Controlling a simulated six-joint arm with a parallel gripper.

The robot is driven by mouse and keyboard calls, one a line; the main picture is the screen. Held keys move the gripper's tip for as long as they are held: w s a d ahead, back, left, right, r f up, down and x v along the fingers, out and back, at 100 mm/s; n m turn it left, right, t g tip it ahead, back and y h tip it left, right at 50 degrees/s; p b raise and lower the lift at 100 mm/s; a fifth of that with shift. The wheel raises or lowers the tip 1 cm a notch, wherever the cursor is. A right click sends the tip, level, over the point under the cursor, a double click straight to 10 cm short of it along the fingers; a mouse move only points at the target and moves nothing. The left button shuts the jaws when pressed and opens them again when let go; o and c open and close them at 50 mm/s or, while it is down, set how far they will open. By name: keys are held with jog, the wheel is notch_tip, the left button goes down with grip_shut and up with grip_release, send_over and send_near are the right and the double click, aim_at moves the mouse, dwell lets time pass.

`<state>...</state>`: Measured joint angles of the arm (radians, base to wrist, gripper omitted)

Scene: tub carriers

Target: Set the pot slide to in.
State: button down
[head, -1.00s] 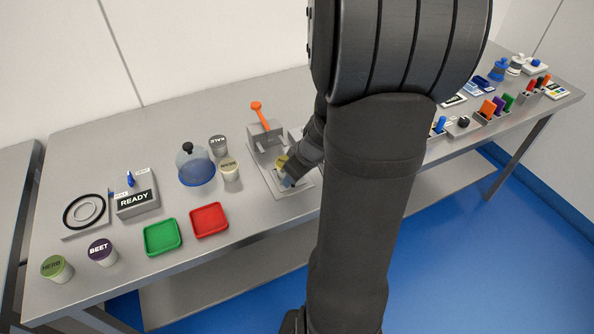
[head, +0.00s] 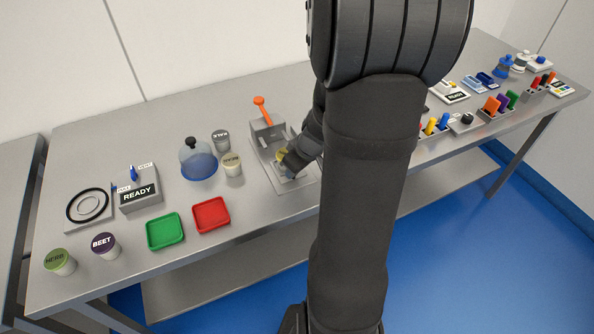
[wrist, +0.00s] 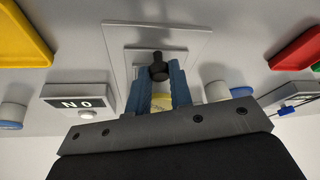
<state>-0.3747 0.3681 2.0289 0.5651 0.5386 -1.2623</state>
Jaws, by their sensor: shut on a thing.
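The tub carrier (head: 266,133) is a grey fixture on a flat plate, with an orange lever at its back. A pot with a yellow lid (head: 281,155) sits in it, partly hidden by my arm. In the wrist view the yellow lid (wrist: 161,101) shows between my blue fingers. My gripper (head: 285,172) is low over the front part of the plate. In the wrist view my gripper (wrist: 159,70) is shut on a black knob (wrist: 158,66), which appears to be the slide's handle. The slide's markings are not readable.
Left of the carrier stand a blue-based dome (head: 198,164), lidded pots, a red tray (head: 211,215), a green tray (head: 165,231) and a READY box (head: 138,194). A yellow tray (wrist: 22,38) and a NO box (wrist: 82,103) show in the wrist view.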

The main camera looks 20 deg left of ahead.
aim_at(284, 149)
jog(key=w+a, duration=0.5)
jog(key=shift+w+a+r, duration=0.1)
jog(key=shift+w+a, duration=0.15)
jog(key=c, duration=1.3)
grip_release()
jog(key=v, duration=1.7)
jog(key=shift+s+d, duration=0.2)
jog(key=x, duration=1.7)
jog(key=shift+w+a, duration=0.15)
jog(key=shift+a, duration=0.05)
